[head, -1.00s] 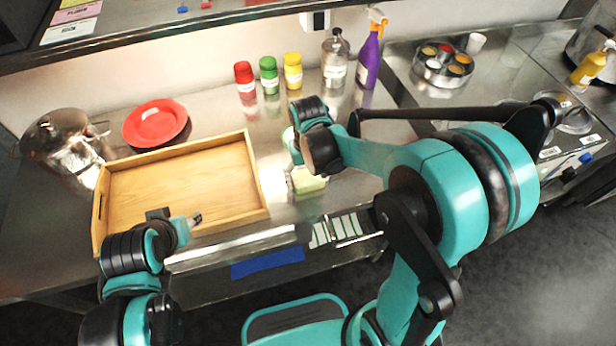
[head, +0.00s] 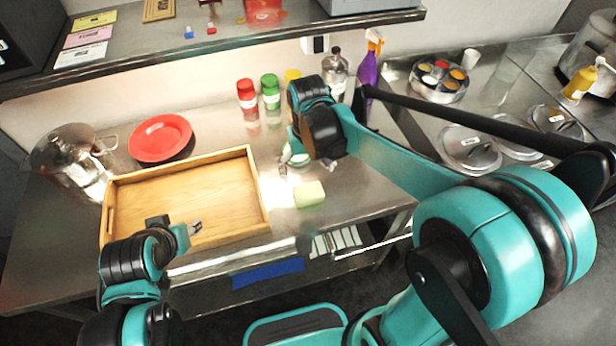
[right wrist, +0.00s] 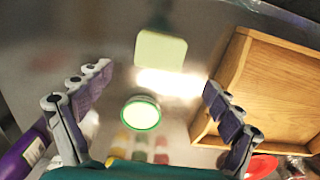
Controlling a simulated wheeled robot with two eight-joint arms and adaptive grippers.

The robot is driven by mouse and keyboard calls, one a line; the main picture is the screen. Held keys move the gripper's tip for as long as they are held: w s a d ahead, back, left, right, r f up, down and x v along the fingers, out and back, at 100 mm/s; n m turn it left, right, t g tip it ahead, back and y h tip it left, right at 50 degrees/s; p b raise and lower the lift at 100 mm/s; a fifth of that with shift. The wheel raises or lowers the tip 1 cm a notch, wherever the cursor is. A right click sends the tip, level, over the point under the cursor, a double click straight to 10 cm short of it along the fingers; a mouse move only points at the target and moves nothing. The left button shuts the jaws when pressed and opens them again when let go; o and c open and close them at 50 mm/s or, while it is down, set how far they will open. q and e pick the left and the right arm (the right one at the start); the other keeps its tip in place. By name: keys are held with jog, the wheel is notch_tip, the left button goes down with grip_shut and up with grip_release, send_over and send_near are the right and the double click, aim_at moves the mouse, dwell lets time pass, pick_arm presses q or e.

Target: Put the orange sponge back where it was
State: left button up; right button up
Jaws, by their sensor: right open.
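I see no sponge that is clearly orange. A pale yellow-green block (head: 310,194), like a sponge, lies on the steel counter right of the wooden tray (head: 262,205). It also shows in the right wrist view (right wrist: 160,50), beyond my fingertips. My right gripper (head: 288,168) is over the counter just behind the block, partly hidden by its own arm; in the right wrist view (right wrist: 158,80) its fingers are wide apart and empty. A round green-rimmed container (right wrist: 141,113) appears between them. My left gripper (head: 192,230) is over the tray's front; its jaw opening is unclear.
A red plate (head: 160,138) and a steel pot (head: 70,160) stand behind and left of the tray. Red (head: 247,98) and green (head: 270,92) bottles and a purple spray bottle (head: 367,72) stand along the back. A shelf (head: 215,45) overhangs the wall side.

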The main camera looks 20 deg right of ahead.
jog(key=s+d+r+t, duration=0.2)
jog(key=s+t, duration=0.1)
jog(key=s, duration=0.2)
jog(key=s+d+r+t, duration=0.2)
jog(key=s+t, duration=0.2)
jog(key=s, duration=0.1)
jog(key=shift+s+d, duration=0.15)
jog(key=shift+d, duration=0.2)
notch_tip(320, 180, down, 3)
jog(key=b, duration=0.3)
jog(key=shift+f, duration=0.1)
